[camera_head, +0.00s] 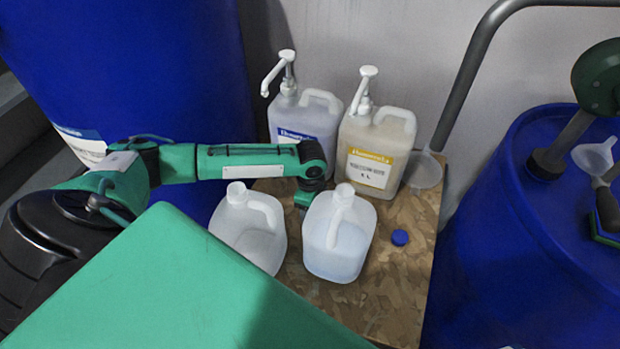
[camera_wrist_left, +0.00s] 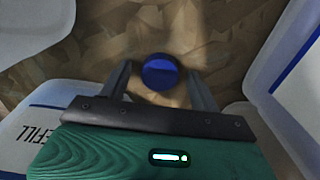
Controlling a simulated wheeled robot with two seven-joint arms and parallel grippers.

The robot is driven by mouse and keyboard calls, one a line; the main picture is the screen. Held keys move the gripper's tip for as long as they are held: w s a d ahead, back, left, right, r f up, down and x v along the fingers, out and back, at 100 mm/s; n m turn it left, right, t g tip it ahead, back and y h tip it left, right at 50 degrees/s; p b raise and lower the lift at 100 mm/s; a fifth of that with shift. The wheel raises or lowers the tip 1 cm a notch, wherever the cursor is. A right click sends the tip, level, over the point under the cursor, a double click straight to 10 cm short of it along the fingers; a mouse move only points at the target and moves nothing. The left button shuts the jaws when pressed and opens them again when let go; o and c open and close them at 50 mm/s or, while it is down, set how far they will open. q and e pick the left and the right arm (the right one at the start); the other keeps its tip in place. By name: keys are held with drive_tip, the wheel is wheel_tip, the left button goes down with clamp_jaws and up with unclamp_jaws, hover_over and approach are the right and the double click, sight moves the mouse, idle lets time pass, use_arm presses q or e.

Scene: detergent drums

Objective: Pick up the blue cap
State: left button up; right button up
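The blue cap (camera_head: 400,237) lies flat on the wood-chip board, to the right of a white jug. In the left wrist view the cap (camera_wrist_left: 160,72) shows between the tips of two spread fingers. My left gripper (camera_wrist_left: 160,82) is open and empty. In the head view its arm reaches in from the left, and its wrist is behind the two open white jugs. The fingers are mostly hidden there. The gripper appears well to the left of the cap in that view and apart from it. I do not make out my right gripper.
Two open white jugs, the left one (camera_head: 250,240) and the right one (camera_head: 338,245), stand on the board (camera_head: 395,305). Two pump bottles, blue-labelled (camera_head: 300,122) and yellow-labelled (camera_head: 375,155), stand behind. Blue drums flank the board (camera_head: 130,60) (camera_head: 520,240). Board around the cap is clear.

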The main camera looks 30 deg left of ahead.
use_arm(q)
drive_tip(key=c, duration=0.9)
drive_tip(key=shift+o, duration=0.2)
